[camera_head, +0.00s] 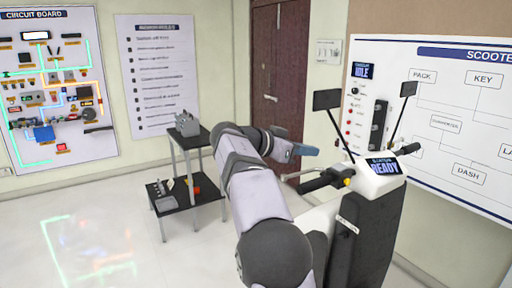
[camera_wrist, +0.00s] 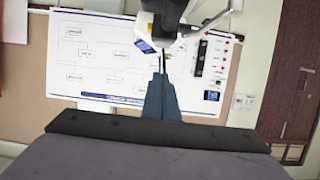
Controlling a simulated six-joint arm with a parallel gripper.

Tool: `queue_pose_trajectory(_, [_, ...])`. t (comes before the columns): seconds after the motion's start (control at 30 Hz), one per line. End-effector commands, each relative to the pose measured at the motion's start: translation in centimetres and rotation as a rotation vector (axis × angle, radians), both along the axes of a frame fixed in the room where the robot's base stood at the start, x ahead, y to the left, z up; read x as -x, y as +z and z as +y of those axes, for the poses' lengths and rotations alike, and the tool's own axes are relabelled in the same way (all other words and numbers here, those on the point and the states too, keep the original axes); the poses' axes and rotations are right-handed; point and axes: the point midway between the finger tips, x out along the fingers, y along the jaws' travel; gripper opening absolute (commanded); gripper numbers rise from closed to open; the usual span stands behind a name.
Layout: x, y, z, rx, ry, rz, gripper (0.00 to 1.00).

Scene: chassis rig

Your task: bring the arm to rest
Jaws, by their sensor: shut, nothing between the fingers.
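My arm reaches up and forward in the middle of the head view, bent at its elbow. My gripper (camera_head: 303,150) points right, toward the scooter (camera_head: 380,185), and is apart from the table. In the wrist view my gripper (camera_wrist: 161,80) shows its dark fingers shut, with nothing between them. The scooter's handlebar and its display, reading "READY", stand right of my gripper in the head view. The upper part of the scooter (camera_wrist: 170,14) also shows upside down beyond my fingertips in the wrist view. I cannot tell the exact gap between them.
A black two-tier stand (camera_head: 192,138) with a grey part on top is left of my arm. A circuit board (camera_head: 55,85) and a poster (camera_head: 157,75) hang on the left wall. A scooter diagram board (camera_head: 450,120) is at right. The floor at left is clear.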

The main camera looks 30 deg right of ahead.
Motion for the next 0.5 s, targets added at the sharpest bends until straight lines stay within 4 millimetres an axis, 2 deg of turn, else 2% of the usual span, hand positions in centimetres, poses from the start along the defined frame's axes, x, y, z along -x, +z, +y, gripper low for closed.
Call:
queue_pose_trajectory(0.17, [-0.4,-1.2,0.7,-0.033,0.031,0.038,0.00])
queue_pose_trajectory(0.27, [-1.1,-3.5,2.1,-0.095,0.095,0.113,0.00])
queue_pose_trajectory(0.37, [-1.8,-7.0,4.5,-0.188,0.196,0.225,0.00])
queue_pose_trajectory(0.5, [-2.2,-13.0,9.4,-0.343,0.393,0.414,0.00])
